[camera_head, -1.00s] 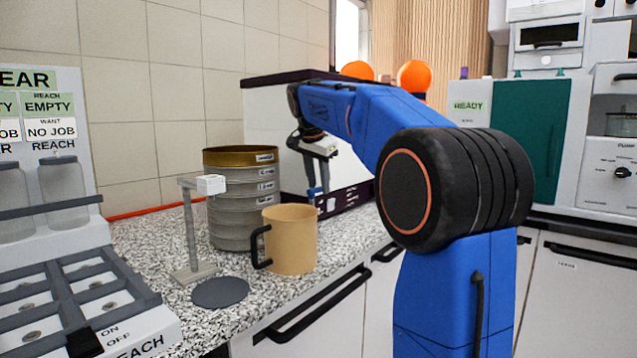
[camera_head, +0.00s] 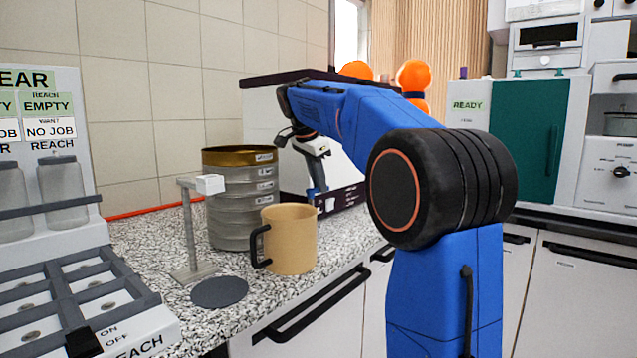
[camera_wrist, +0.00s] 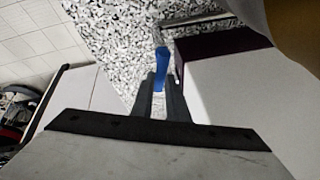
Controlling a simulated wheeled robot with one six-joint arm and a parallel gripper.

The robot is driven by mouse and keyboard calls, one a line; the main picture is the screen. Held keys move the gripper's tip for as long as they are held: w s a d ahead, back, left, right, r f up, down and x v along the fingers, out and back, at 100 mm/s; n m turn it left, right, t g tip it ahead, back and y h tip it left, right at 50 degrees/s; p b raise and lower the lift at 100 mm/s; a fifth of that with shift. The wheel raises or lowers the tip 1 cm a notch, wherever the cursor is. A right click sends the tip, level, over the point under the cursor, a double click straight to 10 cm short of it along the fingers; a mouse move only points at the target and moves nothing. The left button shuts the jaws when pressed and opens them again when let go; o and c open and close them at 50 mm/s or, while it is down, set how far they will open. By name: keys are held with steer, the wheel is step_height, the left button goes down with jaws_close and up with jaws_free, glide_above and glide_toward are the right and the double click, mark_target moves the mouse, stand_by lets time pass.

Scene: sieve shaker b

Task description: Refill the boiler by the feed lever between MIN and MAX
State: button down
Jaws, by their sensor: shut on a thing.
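My gripper (camera_wrist: 161,82) is shut on a slim blue handle (camera_wrist: 161,56), which I take to be the feed lever. In the head view my gripper (camera_head: 317,176) is beyond the tan mug, low in front of a white machine body with a dark top slab (camera_head: 290,77) and a dark base (camera_head: 345,198). The blue handle shows small there, partly hidden by the mug and gripper. I cannot make out a water level or any MIN and MAX marks in either view.
A tan mug (camera_head: 292,240) with a black handle and a brass-rimmed sieve stack (camera_head: 235,208) stand left of my gripper on the speckled counter (camera_head: 150,245). A small grey stand (camera_head: 190,235) and a dark disc (camera_head: 219,292) are nearby. A jar rack (camera_head: 30,210) is far left.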

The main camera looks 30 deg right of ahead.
steer(key=c, duration=1.7)
jaws_free()
steer(key=shift+r, duration=0.1)
steer(key=v, duration=1.7)
steer(key=shift+a+r, duration=0.1)
steer(key=shift+r, duration=0.05)
